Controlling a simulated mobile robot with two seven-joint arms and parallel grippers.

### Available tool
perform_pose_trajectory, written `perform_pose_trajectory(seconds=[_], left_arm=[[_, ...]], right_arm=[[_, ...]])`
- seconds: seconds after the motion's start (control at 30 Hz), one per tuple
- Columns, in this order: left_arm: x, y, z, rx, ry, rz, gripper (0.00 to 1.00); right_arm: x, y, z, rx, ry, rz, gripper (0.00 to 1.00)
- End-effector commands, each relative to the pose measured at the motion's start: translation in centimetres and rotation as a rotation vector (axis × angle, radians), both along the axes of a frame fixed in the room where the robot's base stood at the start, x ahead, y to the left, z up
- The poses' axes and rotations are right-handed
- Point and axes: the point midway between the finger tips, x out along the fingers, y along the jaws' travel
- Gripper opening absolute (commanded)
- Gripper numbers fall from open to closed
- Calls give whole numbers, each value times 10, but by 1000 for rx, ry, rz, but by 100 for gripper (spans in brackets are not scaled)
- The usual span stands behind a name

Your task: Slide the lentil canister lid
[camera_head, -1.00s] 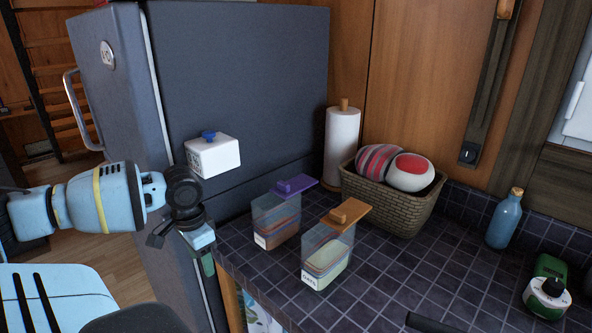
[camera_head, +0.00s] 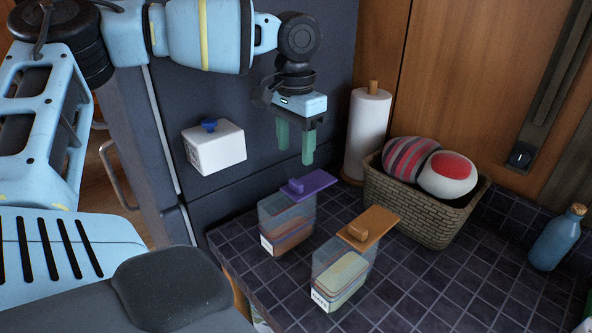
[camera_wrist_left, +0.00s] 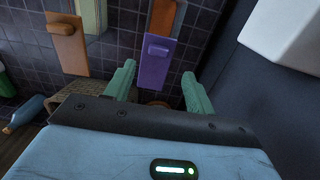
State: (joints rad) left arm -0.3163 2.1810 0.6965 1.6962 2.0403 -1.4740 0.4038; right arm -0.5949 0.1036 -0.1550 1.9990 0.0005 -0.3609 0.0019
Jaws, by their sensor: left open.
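Two clear canisters stand side by side on the counter. One has a purple lid (camera_head: 318,183) with a raised grip and reddish-brown contents (camera_head: 290,238); the other has an orange lid (camera_head: 378,222) and pale contents (camera_head: 342,278). I cannot read which label says lentils. Both lids sit off-centre, overhanging towards the back right. My left gripper (camera_head: 296,152) is open and empty, its green fingers pointing down above and behind the purple lid, apart from it. In the left wrist view the purple lid (camera_wrist_left: 156,62) shows between the fingers. My right gripper is out of view.
A woven basket (camera_head: 425,208) with two round cushion-like items and a paper towel roll (camera_head: 367,135) stand behind the canisters. A white box with a blue knob (camera_head: 216,150) is on the dark fridge. A blue bottle (camera_head: 556,240) is at right. The tiled counter's front right is clear.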

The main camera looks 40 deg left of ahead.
Motion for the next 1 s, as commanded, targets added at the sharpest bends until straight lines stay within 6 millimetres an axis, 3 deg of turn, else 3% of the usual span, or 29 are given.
perform_pose_trajectory(seconds=[0.27,0.7,1.0], left_arm=[[0,0,-12,-1,1,1,55],[0,0,-70,0,0,1,55],[0,1,-79,1,-1,1,55]], right_arm=[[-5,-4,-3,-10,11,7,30],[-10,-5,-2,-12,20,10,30],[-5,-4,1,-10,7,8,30]])
